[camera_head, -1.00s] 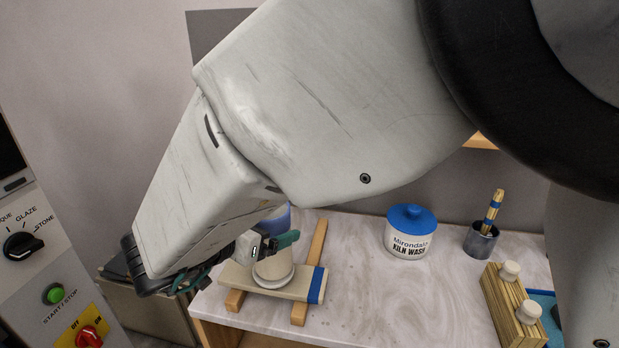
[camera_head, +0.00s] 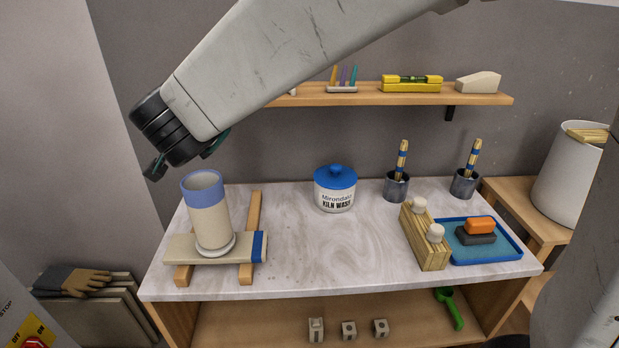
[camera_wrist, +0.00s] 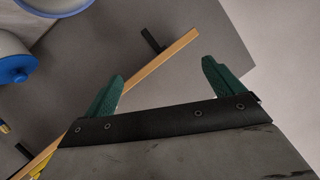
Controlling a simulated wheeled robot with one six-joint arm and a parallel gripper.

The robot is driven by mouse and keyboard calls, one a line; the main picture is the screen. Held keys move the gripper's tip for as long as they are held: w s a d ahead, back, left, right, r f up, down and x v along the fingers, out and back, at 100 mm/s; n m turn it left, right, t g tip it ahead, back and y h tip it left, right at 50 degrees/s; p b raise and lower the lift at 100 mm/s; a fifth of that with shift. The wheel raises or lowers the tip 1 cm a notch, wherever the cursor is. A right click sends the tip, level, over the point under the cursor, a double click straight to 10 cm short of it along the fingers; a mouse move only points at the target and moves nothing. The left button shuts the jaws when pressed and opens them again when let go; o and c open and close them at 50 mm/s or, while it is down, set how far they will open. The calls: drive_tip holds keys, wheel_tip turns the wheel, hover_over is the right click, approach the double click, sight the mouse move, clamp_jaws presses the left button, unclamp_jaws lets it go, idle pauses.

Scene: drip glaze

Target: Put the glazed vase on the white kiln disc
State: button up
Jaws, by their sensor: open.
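The vase (camera_head: 209,221), cream with a blue glazed band at its rim, stands upright on the white kiln disc (camera_head: 216,250). The disc rests on a cream board with a blue stripe (camera_head: 190,248), which lies across two wooden strips at the table's left end. My gripper (camera_head: 182,172) is above and slightly left of the vase, apart from it. In the wrist view its two green fingers (camera_wrist: 160,88) are spread with nothing between them. A blue-rimmed round edge at the top left of the wrist view looks like the vase's rim (camera_wrist: 55,8).
A kiln wash jar (camera_head: 335,191) stands mid-table. Brush cups (camera_head: 396,188), a wooden block with white knobs (camera_head: 428,240) and a blue tray (camera_head: 508,251) are at the right. A wall shelf (camera_head: 470,98) runs behind. The table's front middle is clear.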

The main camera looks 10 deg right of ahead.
drive_tip(key=s+d+r+n+g+y, duration=0.2)
drive_tip(key=d+r+n+y, duration=0.15)
drive_tip(key=d, duration=0.35)
drive_tip(key=s+d+f+g+h, duration=0.2)
drive_tip(key=s+d+f+g, duration=0.1)
drive_tip(key=s+d, duration=0.6)
drive_tip(key=s+d+f+g+h, duration=0.1)
drive_tip(key=s+d+f+g, duration=0.3)
drive_tip(key=s+d, duration=0.5)
drive_tip(key=s+d+f+g+h, duration=0.2)
drive_tip(key=s+d+f, duration=0.3)
drive_tip(key=s+d, duration=0.5)
drive_tip(key=shift+s+g+h, duration=0.35)
drive_tip(key=shift+s+g, duration=0.1)
drive_tip(key=shift+g, duration=0.35)
drive_tip(key=shift+d, duration=0.1)
